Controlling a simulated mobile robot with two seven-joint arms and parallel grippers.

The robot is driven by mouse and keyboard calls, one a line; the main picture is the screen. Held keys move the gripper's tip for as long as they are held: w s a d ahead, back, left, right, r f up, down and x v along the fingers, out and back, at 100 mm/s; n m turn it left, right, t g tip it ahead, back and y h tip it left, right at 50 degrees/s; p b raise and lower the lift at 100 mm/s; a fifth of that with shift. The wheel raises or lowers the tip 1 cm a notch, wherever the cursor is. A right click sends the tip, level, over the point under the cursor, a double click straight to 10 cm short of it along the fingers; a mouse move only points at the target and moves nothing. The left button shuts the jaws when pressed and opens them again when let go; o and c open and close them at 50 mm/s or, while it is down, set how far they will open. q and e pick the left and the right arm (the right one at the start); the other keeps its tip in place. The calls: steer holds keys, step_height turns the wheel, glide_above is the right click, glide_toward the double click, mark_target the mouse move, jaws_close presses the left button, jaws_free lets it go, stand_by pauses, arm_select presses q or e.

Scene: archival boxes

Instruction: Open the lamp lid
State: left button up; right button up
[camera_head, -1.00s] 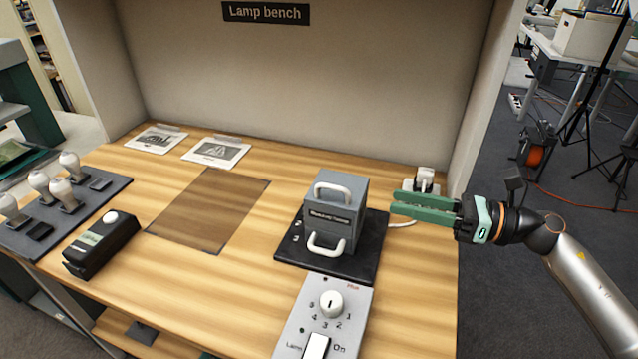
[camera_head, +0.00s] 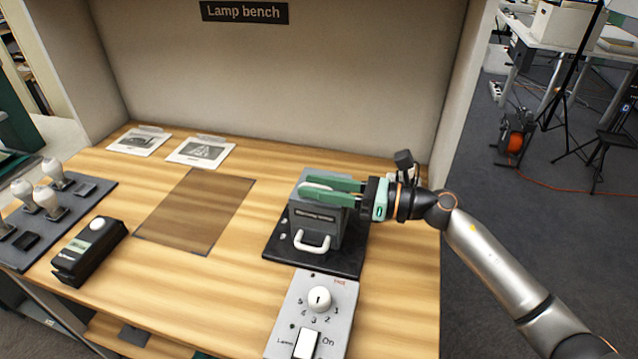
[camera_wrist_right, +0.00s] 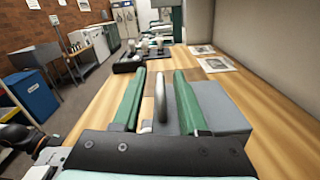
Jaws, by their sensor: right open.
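The grey lamp box (camera_head: 325,235) stands on a black base plate (camera_head: 350,262), its lid shut. A white handle (camera_head: 312,246) is on its front. Its top handle (camera_wrist_right: 160,100) shows in the right wrist view, upright between the two green fingers; in the head view it is mostly hidden by them. My right gripper (camera_head: 306,185) reaches in from the right over the lid. Its fingers are open, one on each side of the top handle, and not closed on it. My left gripper is out of view.
A control panel (camera_head: 297,318) with a dial and switch lies in front of the box. A black device (camera_head: 88,255) and a bulb tray (camera_head: 20,258) stand at the left. The back wall (camera_head: 270,80) rises behind. The brown mat (camera_head: 195,212) is clear.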

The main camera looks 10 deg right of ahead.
steer(key=shift+c, duration=0.4)
jaws_close()
steer(key=shift+f, duration=0.1)
stand_by(0.9)
